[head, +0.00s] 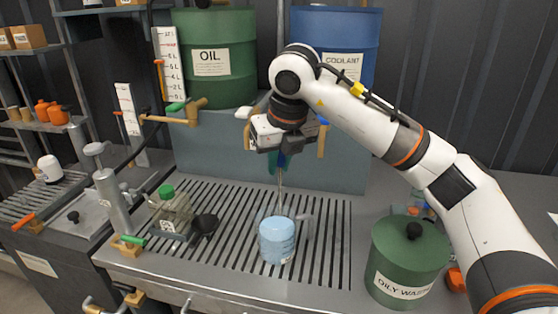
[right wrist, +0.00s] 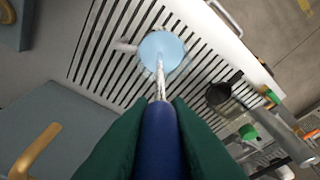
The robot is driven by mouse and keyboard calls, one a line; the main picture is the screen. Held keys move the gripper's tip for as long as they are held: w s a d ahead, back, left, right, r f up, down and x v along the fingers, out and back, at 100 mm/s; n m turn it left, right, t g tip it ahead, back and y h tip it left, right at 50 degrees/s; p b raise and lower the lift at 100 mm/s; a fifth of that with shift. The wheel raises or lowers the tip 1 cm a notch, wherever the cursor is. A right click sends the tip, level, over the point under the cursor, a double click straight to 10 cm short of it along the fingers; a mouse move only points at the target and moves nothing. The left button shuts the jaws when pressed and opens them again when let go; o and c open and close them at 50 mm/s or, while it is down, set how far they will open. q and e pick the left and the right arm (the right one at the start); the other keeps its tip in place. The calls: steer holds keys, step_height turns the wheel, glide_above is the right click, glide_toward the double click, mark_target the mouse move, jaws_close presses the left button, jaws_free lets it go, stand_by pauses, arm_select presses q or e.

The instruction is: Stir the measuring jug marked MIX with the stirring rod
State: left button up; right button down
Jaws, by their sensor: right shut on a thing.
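A measuring jug (head: 277,241) with light blue contents stands upright on the slatted grate, its handle to the right. Any marking on it is too small to read. It also shows in the right wrist view (right wrist: 163,45). My right gripper (head: 279,161) is above the jug, with green fingers shut on the blue handle (right wrist: 160,140) of the stirring rod (head: 281,184). The thin metal rod points down at the jug, and its lower end appears to be inside the opening. The exact depth is hard to tell. My left gripper is not in view.
A green OIL drum (head: 215,58) and a blue COOLANT drum (head: 336,42) stand behind. An OILY WASTE bin (head: 408,262) is right of the jug. A black funnel-like piece (head: 205,223) and a green-capped container (head: 173,212) are left. The grate around the jug is mostly clear.

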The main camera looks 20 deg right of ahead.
steer(key=shift+r+p, duration=1.85)
steer(key=shift+r, duration=0.7)
steer(key=shift+f, duration=0.15)
